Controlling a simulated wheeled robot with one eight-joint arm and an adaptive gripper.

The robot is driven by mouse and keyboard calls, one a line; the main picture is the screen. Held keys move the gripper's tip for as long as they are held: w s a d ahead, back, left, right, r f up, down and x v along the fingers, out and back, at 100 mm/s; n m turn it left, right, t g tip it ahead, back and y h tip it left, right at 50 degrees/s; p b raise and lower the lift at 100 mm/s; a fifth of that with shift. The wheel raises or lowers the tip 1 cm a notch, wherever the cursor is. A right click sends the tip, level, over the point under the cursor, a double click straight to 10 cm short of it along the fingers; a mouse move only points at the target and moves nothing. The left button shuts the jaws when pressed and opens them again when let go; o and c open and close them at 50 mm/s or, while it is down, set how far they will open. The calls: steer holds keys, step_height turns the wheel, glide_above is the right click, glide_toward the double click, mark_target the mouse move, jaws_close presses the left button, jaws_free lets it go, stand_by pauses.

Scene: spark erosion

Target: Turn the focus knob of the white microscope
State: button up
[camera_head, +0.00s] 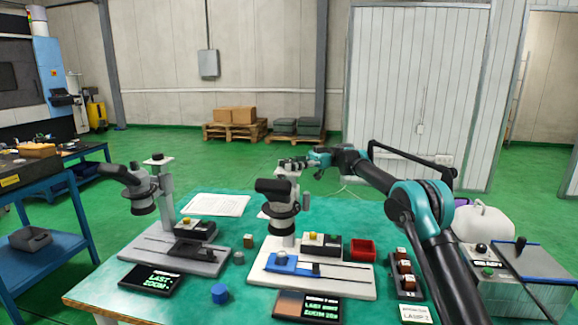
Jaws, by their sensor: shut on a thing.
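The white microscope (283,238) stands upright in the middle of the teal table, with a black eyepiece head and a white base plate (258,270). A pale round piece (288,172) shows at the top of its column. My gripper (287,164) reaches in from the right and is shut at the column top, on what looks like the knob there. The fingers hide most of that knob, so its turn angle cannot be seen. A small dark side part (306,202) sticks out to the right of the head.
A grey microscope (150,190) stands to the left. A red tray (362,249), a switch box (404,275), a blue knob-like piece (219,293) and dark display panels (307,307) lie around. My arm spans the right side. A paper sheet (216,205) lies behind.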

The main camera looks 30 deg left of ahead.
steer(key=shift+h, duration=0.3)
steer(key=o, duration=1.2)
step_height(320, 180, up, 10)
stand_by(0.4)
